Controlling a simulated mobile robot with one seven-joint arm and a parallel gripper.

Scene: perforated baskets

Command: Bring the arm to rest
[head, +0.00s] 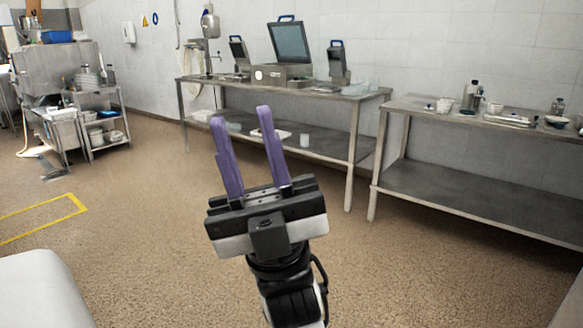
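My gripper (242,114) is in the middle of the head view, raised in front of me above the floor. Its two purple fingers point up and away from me and stand well apart. Nothing is between them, and the gripper touches nothing. My dark wrist and arm run down from it to the bottom edge of the picture.
A metal table (375,93) with several devices stands at the back wall. A second metal table (450,200) holding bottles and bowls is at the right. A metal trolley (103,101) is at the far left. The speckled floor (150,220) between is clear, with yellow marking (45,219).

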